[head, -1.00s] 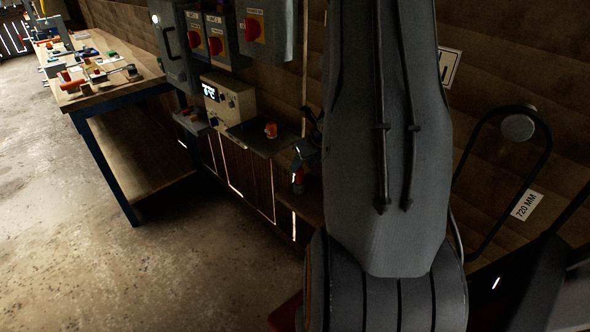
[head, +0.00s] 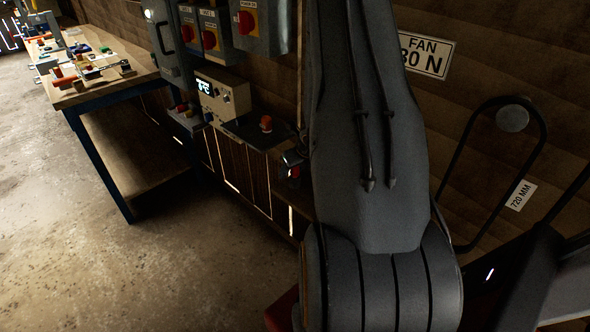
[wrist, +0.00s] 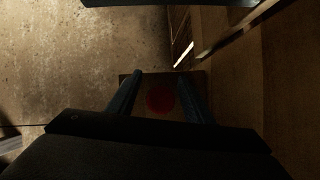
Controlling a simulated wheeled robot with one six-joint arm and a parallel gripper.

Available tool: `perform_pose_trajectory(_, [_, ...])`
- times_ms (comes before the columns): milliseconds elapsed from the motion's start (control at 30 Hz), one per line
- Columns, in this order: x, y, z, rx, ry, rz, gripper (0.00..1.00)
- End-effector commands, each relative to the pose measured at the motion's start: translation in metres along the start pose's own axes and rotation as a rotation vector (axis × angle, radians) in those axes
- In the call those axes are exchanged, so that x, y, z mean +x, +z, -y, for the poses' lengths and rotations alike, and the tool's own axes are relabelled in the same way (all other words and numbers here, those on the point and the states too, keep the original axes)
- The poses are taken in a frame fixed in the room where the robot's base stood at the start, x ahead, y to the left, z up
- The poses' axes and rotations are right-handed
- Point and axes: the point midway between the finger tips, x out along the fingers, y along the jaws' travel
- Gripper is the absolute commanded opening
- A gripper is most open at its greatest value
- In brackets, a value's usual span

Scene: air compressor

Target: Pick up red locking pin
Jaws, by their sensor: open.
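In the wrist view a round red thing (wrist: 160,98), which looks like the red locking pin seen end-on, shows between the two fingers of my gripper (wrist: 160,78). The fingers are open, one on each side of it, with gaps showing; I cannot tell how far below the tips it lies. It sits over a small brown square surface. In the head view a red-orange knob (head: 266,124) stands on a dark shelf on the wall; I cannot tell for sure that it is the same thing.
A grey control box with a display (head: 222,97) and switch boxes with red knobs (head: 247,24) are on the wall beside the shelf. A workbench (head: 100,95) with several small parts stands at the left. The concrete floor (head: 80,250) is clear.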

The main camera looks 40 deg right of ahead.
Motion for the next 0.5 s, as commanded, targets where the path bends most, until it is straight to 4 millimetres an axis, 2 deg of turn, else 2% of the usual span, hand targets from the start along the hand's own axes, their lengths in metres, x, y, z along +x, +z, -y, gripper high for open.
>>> perform_pose_trajectory(300, [0.0036,-0.0001,-0.0001,0.000,0.000,0.000,0.45])
perform_pose_trajectory(500, [0.0035,-0.0001,0.0000,0.000,0.000,0.000,0.11])
